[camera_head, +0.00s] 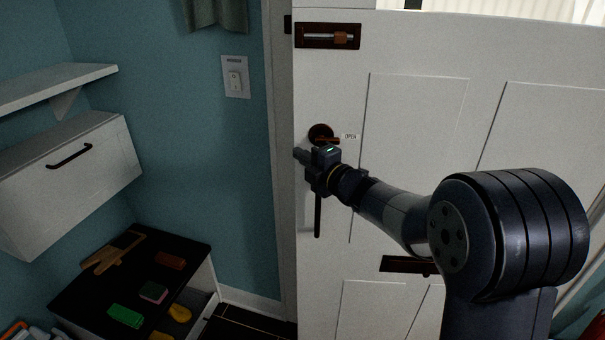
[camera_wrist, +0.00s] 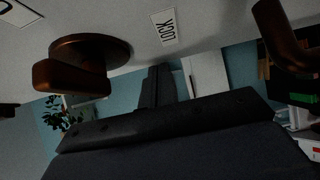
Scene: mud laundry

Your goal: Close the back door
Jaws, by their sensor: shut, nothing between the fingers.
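The white panelled back door (camera_head: 410,120) fills the right of the head view, its left edge beside the door frame (camera_head: 279,150). I cannot tell whether it sits fully in the frame. A bronze thumb-turn lock (camera_head: 321,132) with an "OPEN" label is near that edge. The wrist view shows the thumb-turn (camera_wrist: 75,75), a "LOCK" label (camera_wrist: 164,27) and a curved bronze piece (camera_wrist: 283,35), perhaps the handle. My gripper (camera_head: 303,155) is shut and empty, just below the thumb-turn at the door's edge; its fingers (camera_wrist: 158,88) also show in the wrist view. Contact is unclear.
A slide bolt (camera_head: 328,36) is high on the door and another dark fitting (camera_head: 408,264) is lower. A light switch (camera_head: 235,77) is on the teal wall. A white cabinet (camera_head: 70,170) and a dark-topped bench (camera_head: 75,295) with several small items stand left.

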